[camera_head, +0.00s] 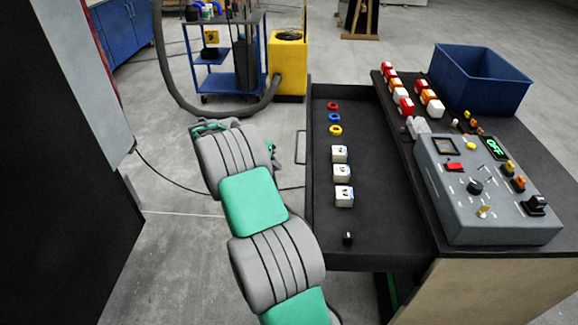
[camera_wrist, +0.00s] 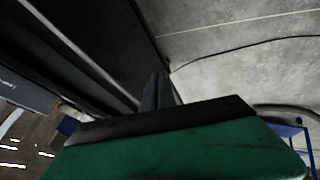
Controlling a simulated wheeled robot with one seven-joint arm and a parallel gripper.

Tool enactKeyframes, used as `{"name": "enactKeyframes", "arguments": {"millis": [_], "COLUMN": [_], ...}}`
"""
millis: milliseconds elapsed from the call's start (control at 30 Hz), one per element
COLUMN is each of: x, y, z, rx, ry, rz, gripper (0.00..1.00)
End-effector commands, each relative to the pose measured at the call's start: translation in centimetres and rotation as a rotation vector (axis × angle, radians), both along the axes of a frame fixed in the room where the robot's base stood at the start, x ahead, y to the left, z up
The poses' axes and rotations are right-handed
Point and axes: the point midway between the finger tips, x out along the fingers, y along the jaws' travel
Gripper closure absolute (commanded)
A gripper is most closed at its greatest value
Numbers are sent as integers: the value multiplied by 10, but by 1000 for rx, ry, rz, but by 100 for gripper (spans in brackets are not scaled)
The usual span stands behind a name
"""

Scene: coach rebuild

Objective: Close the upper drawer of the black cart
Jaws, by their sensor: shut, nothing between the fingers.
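The upper drawer (camera_head: 385,215) of the black cart (camera_head: 530,170) is pulled out to the left in the head view. Its handle (camera_head: 300,148) is on the left front face. In the drawer lie red, blue and yellow rings, several small white boxes and a small black item. My gripper is mostly hidden behind my arm in the head view, left of the handle. In the wrist view my gripper (camera_wrist: 160,88) is shut and empty, close to a dark panel (camera_wrist: 85,45) that seems to be the drawer. I cannot tell whether they touch.
A grey control box (camera_head: 485,195), a blue bin (camera_head: 480,75) and red, white and orange parts stand on the cart top. A yellow machine (camera_head: 288,65) with a hose and a blue trolley (camera_head: 215,82) stand behind. A dark cabinet (camera_head: 60,190) is at left. Floor between is clear, apart from a cable.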

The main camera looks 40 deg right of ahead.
Motion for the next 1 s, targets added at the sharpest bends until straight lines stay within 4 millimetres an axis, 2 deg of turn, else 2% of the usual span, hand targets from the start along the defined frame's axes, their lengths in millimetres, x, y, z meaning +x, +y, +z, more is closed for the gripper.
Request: {"name": "enactKeyframes", "arguments": {"millis": [433,700,1000], "x": [-11,-38,-40], "y": [-53,-78,-80], "z": [-74,-74,-75], "rx": [4,4,4], "ry": [3,0,0], "rz": [1,2,3], "gripper": [100,100,100]}}
